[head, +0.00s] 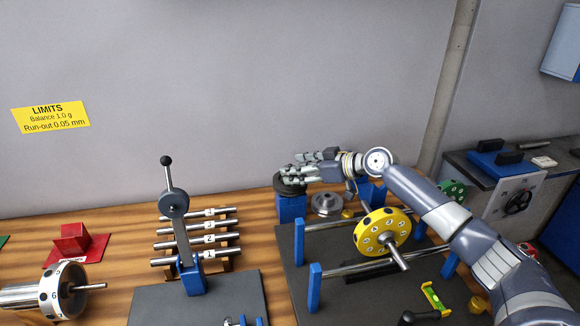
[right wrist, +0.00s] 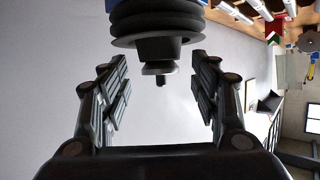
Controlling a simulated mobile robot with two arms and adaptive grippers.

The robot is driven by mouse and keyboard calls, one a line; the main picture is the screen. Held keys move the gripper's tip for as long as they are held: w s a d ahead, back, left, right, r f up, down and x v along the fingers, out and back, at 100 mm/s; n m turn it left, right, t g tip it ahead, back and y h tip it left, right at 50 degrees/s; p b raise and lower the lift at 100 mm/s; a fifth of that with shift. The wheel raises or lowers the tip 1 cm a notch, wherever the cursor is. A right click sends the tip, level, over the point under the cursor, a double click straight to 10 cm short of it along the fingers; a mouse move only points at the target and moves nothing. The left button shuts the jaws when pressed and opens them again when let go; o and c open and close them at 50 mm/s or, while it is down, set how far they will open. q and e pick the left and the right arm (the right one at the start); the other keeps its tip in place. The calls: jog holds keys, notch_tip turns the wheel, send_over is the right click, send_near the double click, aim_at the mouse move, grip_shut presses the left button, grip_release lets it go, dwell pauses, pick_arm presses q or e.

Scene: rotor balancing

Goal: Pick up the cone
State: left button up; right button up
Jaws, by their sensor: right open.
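A dark stepped, ribbed piece (head: 291,188) stands upright on a blue block at the back of the bench; it is the likeliest cone, though I cannot confirm its taper. In the right wrist view this piece (right wrist: 157,22) appears upside down, with a narrow stud at its end. My right gripper (head: 293,170) is open and points left at the piece's upper part. In the wrist view its fingers lie either side of the stud end, apart from it. My left gripper is not in view.
A silver round part (head: 327,204) sits beside the blue block. A yellow numbered rotor (head: 383,232) rests on rails below my right arm. A lever press (head: 175,208), numbered shafts (head: 208,238) and a silver rotor (head: 62,291) lie leftward. Bare wood shows at front left.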

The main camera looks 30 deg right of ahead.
jog(key=shift+w, duration=0.1)
jog(key=shift+c, duration=0.2)
jog(key=c, duration=1.1)
jog(key=o, duration=1.1)
jog(key=shift+o, duration=0.2)
